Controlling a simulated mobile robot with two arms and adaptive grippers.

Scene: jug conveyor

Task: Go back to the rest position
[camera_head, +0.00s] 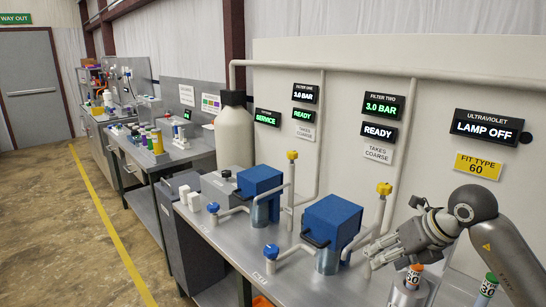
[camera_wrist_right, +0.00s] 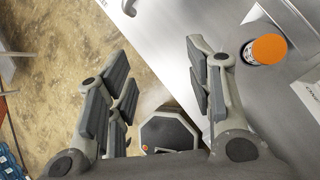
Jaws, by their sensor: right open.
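My right gripper (camera_head: 380,252) is at the right of the head view, above the steel bench, with its arm coming in from the right edge. In the right wrist view the gripper (camera_wrist_right: 155,55) has its fingers wide apart, with nothing between them. An orange-capped cartridge (camera_head: 414,277) stands just below the gripper in the head view. What looks like the same orange cap (camera_wrist_right: 268,48) is right of the fingers in the wrist view, apart from them. My left gripper is not in view.
A green-capped cartridge (camera_head: 489,284) stands farther right. Two blue-topped filter housings (camera_head: 333,222) (camera_head: 260,182) with pipes and yellow-topped valves stand along the bench (camera_head: 230,236). The wall sign (camera_head: 487,125) reads LAMP OFF. Open floor (camera_head: 50,220) lies at the left.

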